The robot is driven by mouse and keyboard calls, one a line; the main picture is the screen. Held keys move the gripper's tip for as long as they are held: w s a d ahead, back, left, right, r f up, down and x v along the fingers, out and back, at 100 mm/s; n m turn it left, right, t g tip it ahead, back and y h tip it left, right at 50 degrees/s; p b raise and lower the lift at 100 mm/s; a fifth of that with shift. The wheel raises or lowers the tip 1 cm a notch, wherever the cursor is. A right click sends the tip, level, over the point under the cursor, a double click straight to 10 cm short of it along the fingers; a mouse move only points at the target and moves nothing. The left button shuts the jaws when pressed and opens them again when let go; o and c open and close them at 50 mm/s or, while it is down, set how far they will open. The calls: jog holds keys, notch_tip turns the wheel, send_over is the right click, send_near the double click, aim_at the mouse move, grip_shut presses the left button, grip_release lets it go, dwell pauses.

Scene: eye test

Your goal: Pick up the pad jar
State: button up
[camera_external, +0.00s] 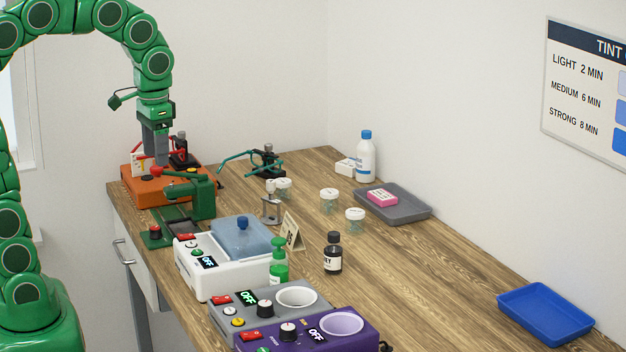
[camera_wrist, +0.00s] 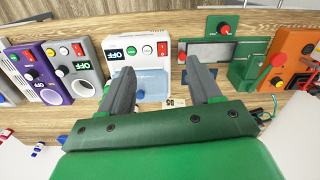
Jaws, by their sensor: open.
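Three small clear jars with white lids stand on the wooden bench in the external view: one at the back left (camera_external: 283,188), one in the middle (camera_external: 329,200) and one nearer the front (camera_external: 355,220). Their labels are too small to read, so I cannot tell which is the pad jar. My gripper (camera_external: 156,162) points down above the orange machine at the bench's far left end, well left of the jars. In the wrist view my gripper (camera_wrist: 160,68) has its two fingers spread with nothing between them. No jar is clearly visible there.
Near the jars are a grey tray (camera_external: 415,208) with a pink box, a blue-capped bottle (camera_external: 366,160), a dark bottle (camera_external: 333,256) and a metal stand (camera_external: 271,210). Machines, including a white bath (camera_external: 215,278), line the left edge. Bench before the blue tray (camera_external: 545,315) is clear.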

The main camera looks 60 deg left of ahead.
jog(key=w+a+n+t, duration=0.1)
jog(key=w+a, duration=0.2)
jog(key=w, duration=0.4)
jog(key=w+a, duration=0.3)
jog(key=w, duration=0.4)
jog(key=n+t+y, duration=0.2)
jog(key=n+t, duration=0.1)
jog(key=n, duration=0.1)
send_over(281, 182)
jog(key=s, duration=0.2)
notch_tip(281, 182, down, 5)
jog(key=f, duration=1.5)
jog(key=shift+s+d+f, duration=0.1)
jog(key=shift+d+f, duration=0.3)
jog(key=shift+x, duration=3.9)
jog(key=c, duration=0.7)
jog(key=shift+r, duration=0.2)
jog(key=shift+c, duration=0.2)
